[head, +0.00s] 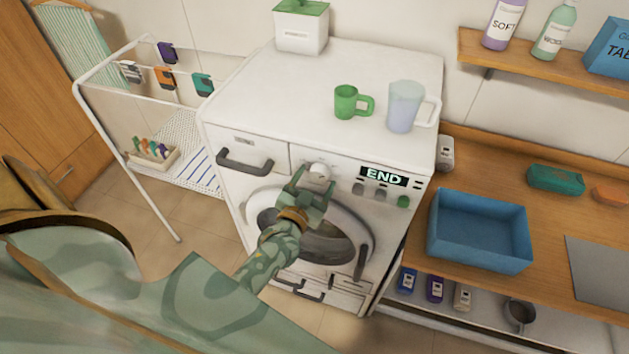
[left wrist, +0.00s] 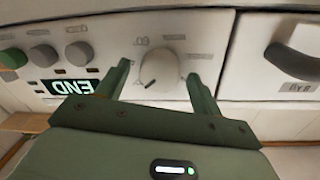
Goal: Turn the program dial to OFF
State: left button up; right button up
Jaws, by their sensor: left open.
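The white washing machine (head: 235,185) has a round white program dial (head: 320,170) on its front panel, left of a display (head: 384,177) reading END. In the left wrist view, the dial (left wrist: 160,70) appears upside down, with a small dark mark near its lower left edge. Small printing surrounds it; a label resembling 60 is readable, the rest too blurred. My left gripper (head: 314,184) is at the panel. In the left wrist view its open fingers (left wrist: 158,72) stand on either side of the dial, with visible gaps. My right gripper is out of view.
A green mug (head: 347,102) and a pale blue jug (head: 402,107) stand on the machine's top. A drawer handle (head: 243,162) is left of the dial. Several small buttons (head: 370,193) sit below the display. A blue bin (head: 480,230) is on the right counter.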

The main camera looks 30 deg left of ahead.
pick_arm(q)
jog(key=shift+c, duration=0.3)
jog(key=c, duration=0.9)
jog(key=n, duration=0.4)
jog(key=shift+p, duration=0.4)
jog(key=n, duration=0.6)
jog(key=shift+y, duration=0.4)
